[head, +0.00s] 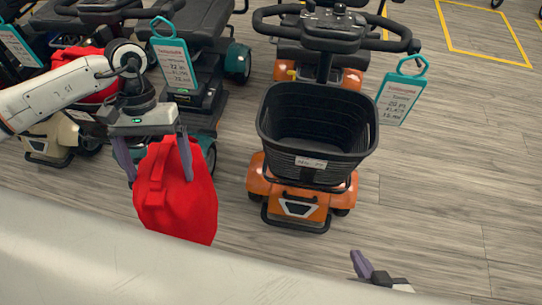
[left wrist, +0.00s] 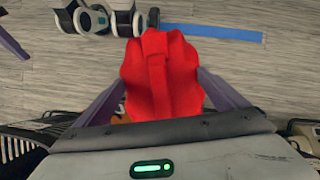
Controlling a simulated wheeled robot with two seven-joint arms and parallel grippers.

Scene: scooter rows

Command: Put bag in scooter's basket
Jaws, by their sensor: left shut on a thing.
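A red bag (head: 175,195) hangs from my left gripper (head: 157,165), whose two purple fingers are shut on it from either side. In the left wrist view the bag (left wrist: 160,78) fills the space between the fingers. The bag is to the left of the orange scooter (head: 297,208) and apart from it. The scooter's black basket (head: 318,155) looks empty, with its open top facing up. My right gripper (head: 372,272) shows only in part at the bottom right, with one purple finger visible; its jaw state is unclear.
A teal scooter (head: 205,95) stands behind my left gripper. Another red item (head: 90,88) is partly hidden behind my left arm. Tags hang from the handlebars, one (head: 400,97) right of the basket. The wooden floor at right (head: 450,190) is clear.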

